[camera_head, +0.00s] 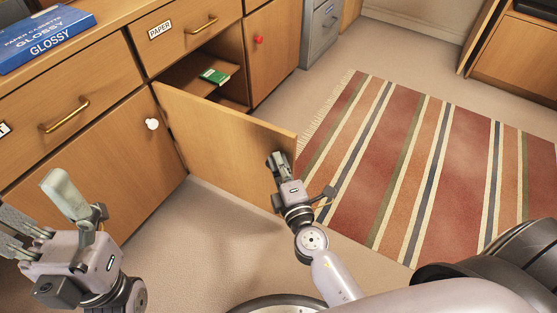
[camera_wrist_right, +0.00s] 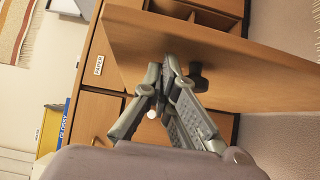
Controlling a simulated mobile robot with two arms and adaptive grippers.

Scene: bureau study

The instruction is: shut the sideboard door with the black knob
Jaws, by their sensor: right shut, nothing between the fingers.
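The sideboard door (camera_head: 225,135) stands swung well out from its cupboard, hinged at the left, its outer face toward me. The black knob (camera_wrist_right: 197,76) shows on that face in the right wrist view, just beyond my fingers; in the head view I cannot make it out behind the gripper. My right gripper (camera_head: 278,160) is shut and empty, close against the outer face near the free edge. It also shows in the right wrist view (camera_wrist_right: 165,75); contact with the door is unclear. My left gripper (camera_head: 38,205) is open and empty at the lower left, in front of the sideboard.
The open cupboard holds a green box (camera_head: 215,76) on its shelf. Neighbouring doors with a white knob (camera_head: 152,124) and a red knob (camera_head: 259,39) are shut. A blue box (camera_head: 45,38) lies on top. A striped rug (camera_head: 430,165) covers the floor at right.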

